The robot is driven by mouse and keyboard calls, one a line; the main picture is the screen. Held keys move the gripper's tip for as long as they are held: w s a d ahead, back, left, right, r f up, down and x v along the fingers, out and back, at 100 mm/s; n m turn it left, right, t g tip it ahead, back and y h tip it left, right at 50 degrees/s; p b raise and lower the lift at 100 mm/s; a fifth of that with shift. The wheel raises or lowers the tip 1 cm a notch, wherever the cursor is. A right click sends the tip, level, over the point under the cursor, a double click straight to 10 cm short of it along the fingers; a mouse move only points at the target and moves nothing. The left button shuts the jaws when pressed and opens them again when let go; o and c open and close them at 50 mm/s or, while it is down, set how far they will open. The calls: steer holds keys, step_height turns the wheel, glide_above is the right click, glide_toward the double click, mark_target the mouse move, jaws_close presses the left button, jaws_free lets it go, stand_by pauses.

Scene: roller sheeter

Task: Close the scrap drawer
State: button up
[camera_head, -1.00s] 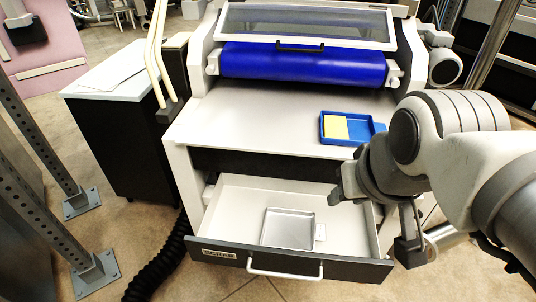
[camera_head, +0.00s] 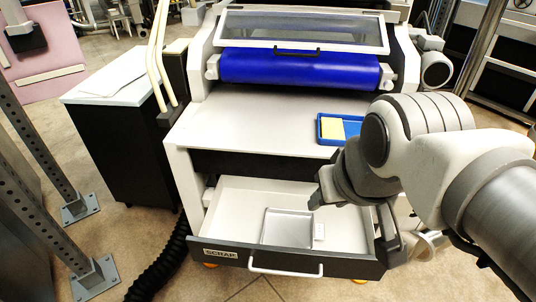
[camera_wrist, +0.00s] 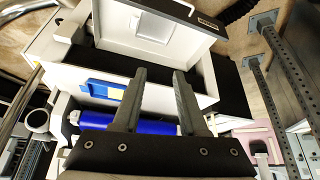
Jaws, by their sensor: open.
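The scrap drawer (camera_head: 222,253) is pulled out from the lower front of the sheeter, with its dark front labelled SCRAP and a white bar handle (camera_head: 285,273). A shallow metal tray (camera_head: 287,228) and a small white tag lie inside it. The drawer also shows at the top of the wrist view (camera_wrist: 208,42). My gripper (camera_head: 318,199) hangs above the right part of the drawer. In the wrist view its two fingers (camera_wrist: 158,78) are apart with nothing between them. It is behind the drawer front and not at the handle.
The sheeter's worktop (camera_head: 250,128) is above the drawer and carries a blue tray (camera_head: 355,134) with a yellow block. A blue roller (camera_head: 300,70) is behind. A dark cabinet (camera_head: 125,150), a black hose (camera_head: 165,268) and perforated posts (camera_head: 40,150) stand left. Floor shows before the drawer.

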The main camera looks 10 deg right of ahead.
steer(key=w+a+f+n+g+h+b, duration=0.15)
steer(key=a+f+g+b, duration=0.3)
steer(key=f, duration=0.65)
steer(key=w+a+f+n+g+h+b, duration=0.1)
steer(key=w+a+f+g+b, duration=0.3)
steer(key=f, duration=0.7)
steer(key=n+t+h+b, duration=0.5)
steer(key=t+h+b, duration=0.4)
steer(key=t+h, duration=0.25)
glide_toward(285, 272)
steer(key=b+x, duration=0.1)
steer(key=x, duration=0.2)
steer(key=b+x, duration=0.1)
steer(key=x, duration=0.3)
steer(key=b+x, duration=0.1)
steer(key=x, duration=0.2)
steer(key=shift+w+d+f, duration=0.1)
steer(key=shift+f, duration=0.25)
steer(key=shift+c, duration=0.3)
jaws_close()
